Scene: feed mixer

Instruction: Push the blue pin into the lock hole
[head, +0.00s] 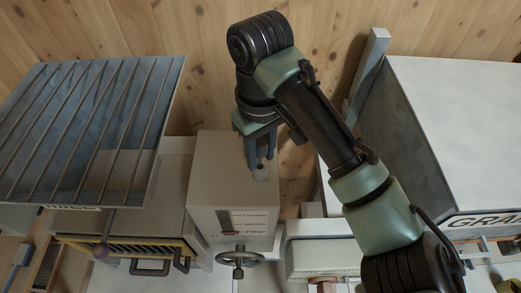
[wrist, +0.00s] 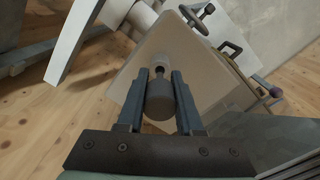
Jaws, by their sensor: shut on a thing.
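My gripper (head: 262,166) reaches down to the top of a beige box with a handwheel. In the wrist view its fingers (wrist: 160,75) are closed around a grey cylindrical knob (wrist: 158,100) with a narrow dark neck. A light grey round piece, which seems part of the knob or its seat, shows at the fingertips in the head view (head: 260,175). I cannot make out a clearly blue pin or a lock hole in either view.
The beige box (head: 205,165) carries a scale and a handwheel (head: 239,257). A large grey bin (head: 450,130) marked "GRA" is at right. Wooden planks lie behind.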

